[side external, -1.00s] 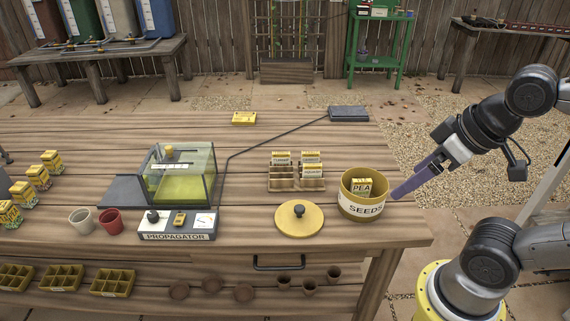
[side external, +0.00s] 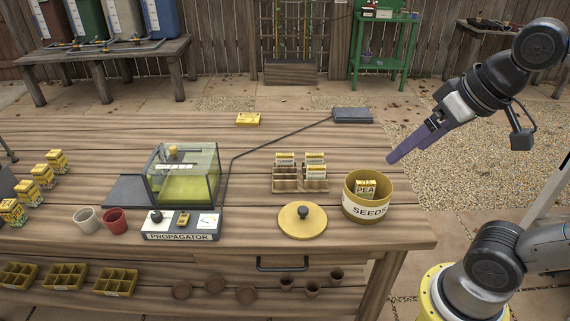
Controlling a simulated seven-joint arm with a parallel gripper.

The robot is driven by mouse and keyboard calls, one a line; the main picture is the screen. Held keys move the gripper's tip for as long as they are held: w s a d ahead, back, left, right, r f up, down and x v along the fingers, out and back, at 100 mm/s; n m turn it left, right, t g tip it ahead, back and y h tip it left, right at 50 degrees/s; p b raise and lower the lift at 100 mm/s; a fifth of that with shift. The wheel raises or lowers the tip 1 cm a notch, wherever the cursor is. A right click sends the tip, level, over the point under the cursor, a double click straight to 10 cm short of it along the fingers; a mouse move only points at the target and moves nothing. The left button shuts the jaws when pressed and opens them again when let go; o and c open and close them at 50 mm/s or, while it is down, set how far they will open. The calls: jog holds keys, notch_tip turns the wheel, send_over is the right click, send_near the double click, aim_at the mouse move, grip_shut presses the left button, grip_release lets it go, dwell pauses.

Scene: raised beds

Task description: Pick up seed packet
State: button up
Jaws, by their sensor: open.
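A yellow seed packet marked PEA (side external: 366,188) stands inside the round yellow tin labelled SEEDS (side external: 368,210) at the right end of the bench. More seed packets (side external: 315,165) stand in a wooden rack (side external: 300,186) left of the tin. Several larger yellow packets (side external: 42,176) stand in a row at the far left. My gripper (side external: 391,159), with purple fingers, is open and empty. It hangs above and to the right of the tin, apart from it, pointing down and left.
The tin's yellow lid (side external: 302,221) lies on the bench left of the tin. A clear-walled propagator (side external: 182,180) stands further left, with its cable running to a grey box (side external: 352,115). The bench between rack and back edge is mostly clear.

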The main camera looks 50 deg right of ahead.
jog(key=w+r+m, duration=0.2)
jog(key=w+r, duration=0.4)
jog(key=w, duration=0.2)
jog(key=m+g, duration=0.5)
send_over(285, 162)
notch_tip(285, 162, down, 16)
jog(key=shift+g, duration=0.4)
jog(key=f, duration=0.9)
jog(key=w+f, duration=0.1)
jog(key=f, duration=0.4)
jog(key=shift+d+f, duration=0.2)
jog(key=shift+d, duration=0.15)
jog(key=shift+s+f, duration=0.2)
jog(key=shift+f, duration=2.8)
jog(key=c, duration=1.3)
jog(key=shift+r, duration=0.1)
